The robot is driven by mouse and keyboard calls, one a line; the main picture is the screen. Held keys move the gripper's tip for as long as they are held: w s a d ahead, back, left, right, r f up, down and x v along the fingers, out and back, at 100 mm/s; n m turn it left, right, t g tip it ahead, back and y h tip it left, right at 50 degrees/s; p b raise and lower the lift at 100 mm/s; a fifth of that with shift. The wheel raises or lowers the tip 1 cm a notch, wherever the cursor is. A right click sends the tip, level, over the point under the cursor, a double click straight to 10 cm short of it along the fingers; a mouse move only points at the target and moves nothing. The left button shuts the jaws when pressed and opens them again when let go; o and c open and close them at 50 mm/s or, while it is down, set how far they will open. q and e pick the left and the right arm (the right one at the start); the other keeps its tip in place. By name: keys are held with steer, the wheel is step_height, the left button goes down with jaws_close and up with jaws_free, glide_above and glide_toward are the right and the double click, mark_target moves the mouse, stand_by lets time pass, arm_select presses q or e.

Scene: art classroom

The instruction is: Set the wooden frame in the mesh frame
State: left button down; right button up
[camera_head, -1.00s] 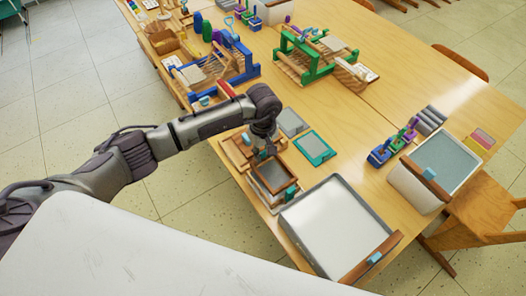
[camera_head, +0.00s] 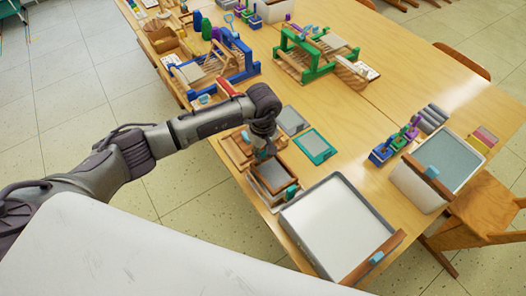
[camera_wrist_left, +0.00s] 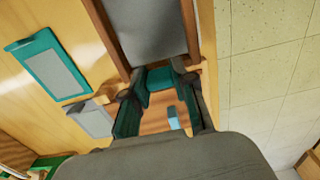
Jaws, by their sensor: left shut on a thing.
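The wooden frame (camera_head: 262,187) has brown sides around a grey panel, and lies near the table's front edge. The left wrist view shows its brown side (camera_wrist_left: 104,35). My left gripper (camera_head: 264,153) is at its near end, shut on a part of it; the fingertips (camera_wrist_left: 158,80) have a teal piece between them in the left wrist view. Another teal piece (camera_head: 291,192) is at the frame's far end. A teal-rimmed grey screen (camera_head: 315,147) lies apart to the right. Which screen is the mesh frame I cannot tell. My right gripper is not in view.
A large white tray (camera_head: 335,222) stands right of the frame, close to it. A grey flat panel (camera_head: 291,121) lies behind the gripper. A blue loom (camera_head: 235,62), a green loom (camera_head: 310,55) and a tub (camera_head: 440,172) stand further off. The table middle is clear.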

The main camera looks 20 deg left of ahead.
arm_select(q)
steer(key=shift+b, duration=0.3)
stand_by(0.5)
steer(key=shift+f, duration=0.2)
stand_by(0.3)
steer(key=shift+f+b, duration=0.5)
steer(key=shift+b, duration=0.25)
steer(key=shift+f, duration=0.15)
steer(key=shift+b, duration=0.4)
steer(key=shift+f+b, duration=0.55)
steer(key=shift+b, duration=0.2)
stand_by(0.7)
stand_by(0.4)
steer(key=c, duration=0.9)
jaws_free()
steer(key=shift+o, duration=0.2)
